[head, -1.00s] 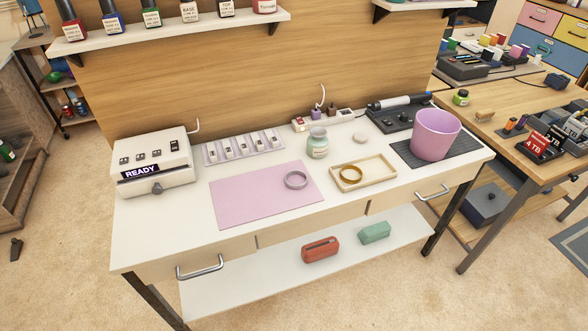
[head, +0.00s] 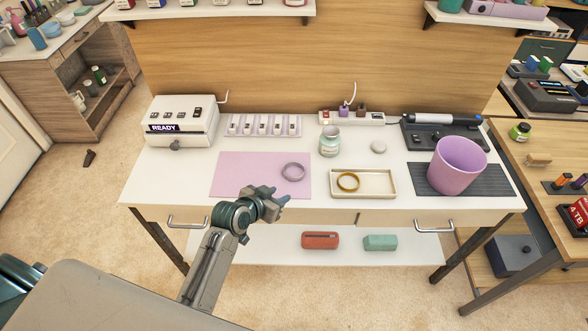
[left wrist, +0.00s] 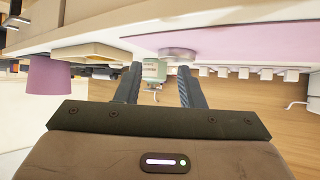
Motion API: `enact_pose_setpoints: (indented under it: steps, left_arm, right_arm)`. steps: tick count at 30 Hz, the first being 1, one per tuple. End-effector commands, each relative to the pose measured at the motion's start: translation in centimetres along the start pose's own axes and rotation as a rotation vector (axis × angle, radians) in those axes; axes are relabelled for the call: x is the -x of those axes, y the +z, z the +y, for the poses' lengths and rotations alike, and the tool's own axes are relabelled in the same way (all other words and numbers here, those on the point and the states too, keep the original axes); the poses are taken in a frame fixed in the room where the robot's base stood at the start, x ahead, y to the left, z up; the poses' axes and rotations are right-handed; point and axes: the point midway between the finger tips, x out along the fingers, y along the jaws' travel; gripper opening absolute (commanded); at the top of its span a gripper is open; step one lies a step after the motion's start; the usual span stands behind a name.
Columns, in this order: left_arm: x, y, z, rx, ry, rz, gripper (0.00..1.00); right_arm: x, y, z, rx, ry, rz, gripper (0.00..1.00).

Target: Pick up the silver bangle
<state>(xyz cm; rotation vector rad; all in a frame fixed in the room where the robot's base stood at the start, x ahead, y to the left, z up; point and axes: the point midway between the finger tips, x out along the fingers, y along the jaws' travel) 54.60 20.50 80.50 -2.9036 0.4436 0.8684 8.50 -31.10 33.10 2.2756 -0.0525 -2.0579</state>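The silver bangle (head: 293,172) lies flat on the pink mat (head: 235,175), near the mat's right edge. It also shows, seen edge-on, in the left wrist view (left wrist: 178,53). My left gripper (head: 278,196) is just in front of the table's front edge, short of the bangle and a little to its left in the head view. In the left wrist view its two fingers (left wrist: 158,84) stand apart with nothing held between them. My right gripper is in neither view.
A gold bangle (head: 348,182) lies in a shallow tray (head: 383,184) right of the mat. A small jar (head: 329,141) stands behind the tray. A purple bin (head: 457,166) stands farther right, a white READY box (head: 181,122) at back left. The mat's left part is clear.

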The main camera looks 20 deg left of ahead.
Motion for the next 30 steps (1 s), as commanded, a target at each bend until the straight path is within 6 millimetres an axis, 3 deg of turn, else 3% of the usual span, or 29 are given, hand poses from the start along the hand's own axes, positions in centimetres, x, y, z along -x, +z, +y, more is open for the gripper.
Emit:
enact_pose_setpoints:
  steps: [3, 7, 13, 22, 30]
  left_arm:
    - [-0.9, -2.3, -0.2, -0.007, 0.004, 0.061, 0.35]
    - [-2.4, -3.2, -0.2, -0.008, 0.004, 0.083, 0.35]
    - [-5.5, -3.4, -0.2, -0.009, 0.005, 0.08, 0.35]
    - [-7.5, -3.5, -0.3, -0.009, 0.004, 0.08, 0.35]
    - [-10.9, -3.5, -0.5, -0.009, 0.004, 0.08, 0.35]
  right_arm:
    - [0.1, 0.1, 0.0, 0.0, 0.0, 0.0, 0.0]
    - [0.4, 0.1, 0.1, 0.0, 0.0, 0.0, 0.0]
    - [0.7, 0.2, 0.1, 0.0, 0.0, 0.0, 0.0]
    - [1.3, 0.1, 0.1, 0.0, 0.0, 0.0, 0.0]
    - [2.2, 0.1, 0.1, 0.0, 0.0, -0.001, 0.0]
